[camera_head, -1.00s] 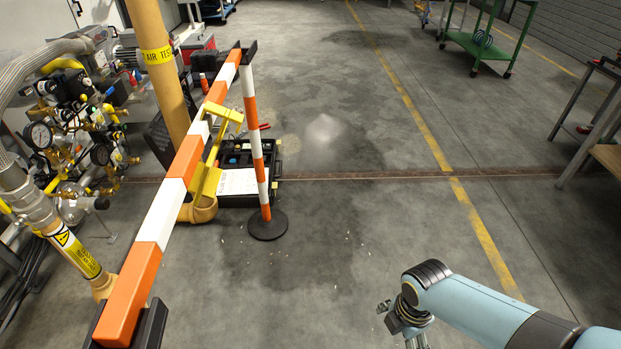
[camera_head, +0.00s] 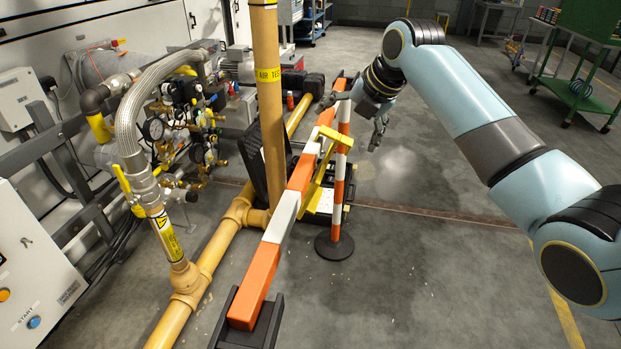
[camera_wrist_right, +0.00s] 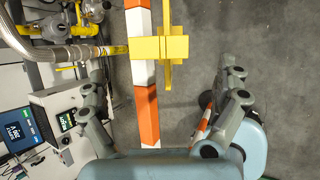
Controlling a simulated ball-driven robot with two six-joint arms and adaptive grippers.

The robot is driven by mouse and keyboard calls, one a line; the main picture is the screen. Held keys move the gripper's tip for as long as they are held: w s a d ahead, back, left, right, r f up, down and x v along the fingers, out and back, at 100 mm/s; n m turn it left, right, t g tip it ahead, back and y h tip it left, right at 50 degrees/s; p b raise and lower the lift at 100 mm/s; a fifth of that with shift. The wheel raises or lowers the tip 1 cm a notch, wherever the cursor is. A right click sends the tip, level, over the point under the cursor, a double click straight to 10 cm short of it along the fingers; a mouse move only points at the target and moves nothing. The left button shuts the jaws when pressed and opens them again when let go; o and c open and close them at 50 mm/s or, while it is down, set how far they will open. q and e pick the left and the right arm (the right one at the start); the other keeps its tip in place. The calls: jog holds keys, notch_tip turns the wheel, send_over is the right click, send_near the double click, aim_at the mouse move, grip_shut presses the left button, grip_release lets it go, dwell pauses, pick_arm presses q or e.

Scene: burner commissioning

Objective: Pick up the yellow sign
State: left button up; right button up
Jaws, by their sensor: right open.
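The yellow sign (camera_head: 316,186) straddles the orange-and-white barrier beam (camera_head: 265,270), its panels hanging down on the sides. In the right wrist view the yellow sign (camera_wrist_right: 160,47) shows from above as a flat top plate with a narrow frame beside it. My right gripper (camera_head: 352,122) is open and empty above the far part of the beam. In the wrist view its spread fingers lie on either side of the beam, with the sign ahead of them, apart from it. My left gripper is out of view.
A striped post (camera_head: 338,190) on a black round base stands beside the beam. A tan upright pipe (camera_head: 271,120) rises left of the sign. Valves and gauges (camera_head: 180,130) crowd the left. A black open case lies behind the post.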

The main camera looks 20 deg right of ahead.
aim_at(335, 141)
jog(key=shift+x, duration=0.75)
jog(key=x, duration=0.5)
jog(key=shift+s+a+f, duration=0.2)
jog(key=shift+s+a, duration=0.1)
jog(key=c, duration=1.6)
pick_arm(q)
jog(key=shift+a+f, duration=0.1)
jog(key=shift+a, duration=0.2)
pick_arm(e)
jog(key=shift+c, duration=0.2)
jog(key=shift+r, duration=0.15)
